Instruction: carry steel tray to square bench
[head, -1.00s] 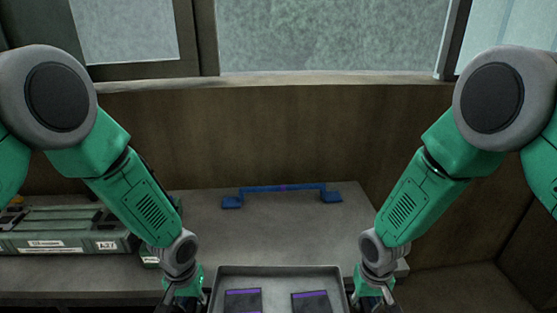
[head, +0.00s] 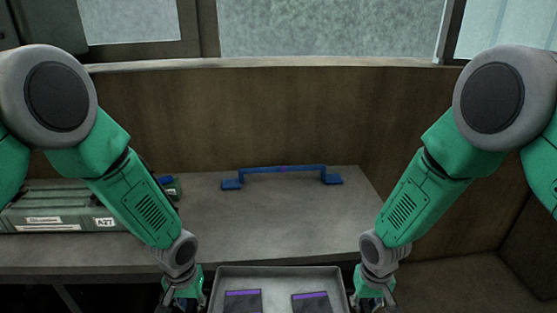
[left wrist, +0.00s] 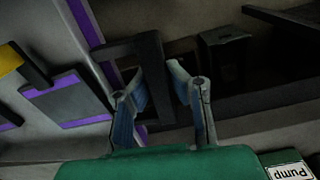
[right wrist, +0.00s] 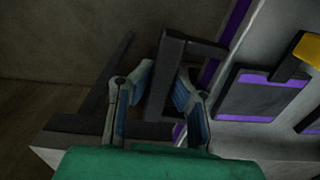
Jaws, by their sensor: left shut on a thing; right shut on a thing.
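The steel tray (head: 279,271) is a shallow grey tray at the bottom of the head view, with dark purple-edged pads (head: 242,300) inside. My left gripper (head: 200,296) is at its left side and my right gripper (head: 353,296) at its right side. In the left wrist view my left fingers (left wrist: 160,88) are closed around a dark handle (left wrist: 128,50) on the tray's side. In the right wrist view my right fingers (right wrist: 166,88) are closed around the opposite dark handle (right wrist: 200,50). A grey bench top (head: 270,222) lies beyond the tray. The tray's near side is cut off.
A blue bracket-shaped bar (head: 283,169) lies at the back of the bench top. A green-grey labelled case (head: 55,217) stands at the left, partly behind my left arm. A wooden wall (head: 260,115) and windows (head: 330,28) close off the back. The middle of the bench top is clear.

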